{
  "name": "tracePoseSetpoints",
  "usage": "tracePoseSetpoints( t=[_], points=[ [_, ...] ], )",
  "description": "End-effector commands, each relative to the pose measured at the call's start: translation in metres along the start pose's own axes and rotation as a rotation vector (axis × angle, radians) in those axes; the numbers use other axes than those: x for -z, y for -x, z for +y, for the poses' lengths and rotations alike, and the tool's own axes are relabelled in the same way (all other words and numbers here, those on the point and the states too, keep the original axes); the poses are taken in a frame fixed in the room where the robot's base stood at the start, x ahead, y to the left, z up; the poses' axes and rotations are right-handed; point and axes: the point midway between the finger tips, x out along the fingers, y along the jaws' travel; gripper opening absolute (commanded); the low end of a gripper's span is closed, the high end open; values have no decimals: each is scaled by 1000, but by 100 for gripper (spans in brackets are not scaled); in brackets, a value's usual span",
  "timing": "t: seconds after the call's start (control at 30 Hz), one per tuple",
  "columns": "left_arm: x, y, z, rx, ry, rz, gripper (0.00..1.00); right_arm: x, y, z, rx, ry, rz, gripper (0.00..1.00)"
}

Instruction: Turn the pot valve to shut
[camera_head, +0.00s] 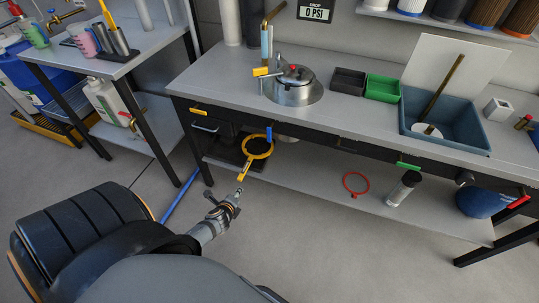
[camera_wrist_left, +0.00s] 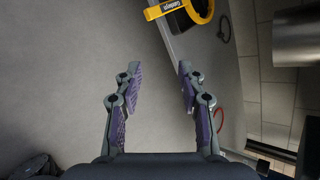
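A steel pot (camera_head: 294,93) with a lid and a red knob on top stands on the bench, set in a round plate. A yellow lever (camera_head: 262,71) sits at its left side, beside an upright pipe, and looks roughly level; I take it for the pot valve. My left gripper (camera_head: 236,194) is low in front of the bench, below the bench top and well away from the pot. In the left wrist view my left gripper (camera_wrist_left: 160,74) is open, with nothing between its fingers. The pot is not in that view. My right gripper is not in view.
Green and black bins (camera_head: 382,88) stand right of the pot. Open floor lies before the bench.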

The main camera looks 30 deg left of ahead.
Motion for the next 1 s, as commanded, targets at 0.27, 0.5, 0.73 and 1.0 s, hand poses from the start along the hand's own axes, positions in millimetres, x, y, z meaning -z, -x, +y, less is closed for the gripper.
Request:
tracePoseSetpoints(
  t=[0.27,0.5,0.73,1.0],
  points=[
    [-12,44,-179,477,-936,-398,40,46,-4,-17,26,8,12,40],
    [-15,77,-216,538,-1087,-520,40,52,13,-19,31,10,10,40],
    [-20,57,-235,538,-1079,-521,40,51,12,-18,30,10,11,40],
    [-26,14,-269,537,-1078,-517,40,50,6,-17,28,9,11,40]
  ],
)
